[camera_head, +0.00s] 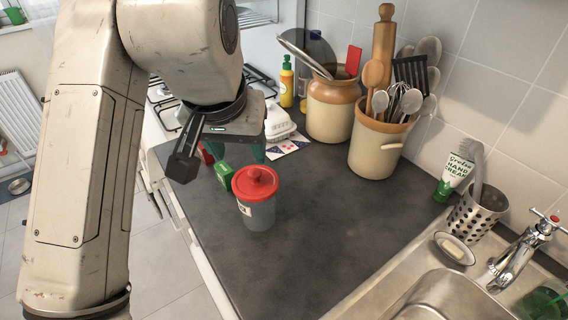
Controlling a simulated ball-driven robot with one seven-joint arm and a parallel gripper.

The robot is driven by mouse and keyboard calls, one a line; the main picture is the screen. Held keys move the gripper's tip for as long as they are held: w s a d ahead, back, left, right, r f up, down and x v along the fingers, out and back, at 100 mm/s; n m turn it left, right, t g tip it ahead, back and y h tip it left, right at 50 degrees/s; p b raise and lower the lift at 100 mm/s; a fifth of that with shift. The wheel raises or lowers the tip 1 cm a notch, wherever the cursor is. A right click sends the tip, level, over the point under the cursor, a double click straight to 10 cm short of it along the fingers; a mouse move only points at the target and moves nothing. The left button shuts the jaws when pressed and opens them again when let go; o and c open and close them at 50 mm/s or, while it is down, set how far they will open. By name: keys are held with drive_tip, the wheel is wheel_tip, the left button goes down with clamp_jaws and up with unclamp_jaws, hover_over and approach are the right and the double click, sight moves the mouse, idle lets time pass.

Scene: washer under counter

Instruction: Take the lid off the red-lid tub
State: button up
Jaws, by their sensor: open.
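The red-lid tub (260,214) stands upright on the dark counter, with a grey, see-through-looking body and a pale label. My gripper (190,155) is open, above and to the left of the tub in the picture, apart from the lid. One dark finger shows clearly. The other finger is hard to make out against the wrist and the things behind it. Nothing shows held between the fingers.
The sink (440,298) is at lower right. The counter (320,225) right of the tub is clear.

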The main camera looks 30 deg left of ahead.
sight(254, 172)
drive_tip(key=x, duration=0.5)
drive_tip(key=shift+w, duration=0.2)
drive_tip(key=shift+w+p+x, duration=0.25)
drive_tip(key=shift+p+x, duration=0.15)
drive_tip(key=shift+x, duration=0.95)
drive_tip(key=shift+w+p+x, duration=0.25)
drive_tip(key=shift+p+x, duration=0.15)
drive_tip(key=shift+x, duration=0.95)
drive_tip(key=shift+r, duration=0.15)
clamp_jaws()
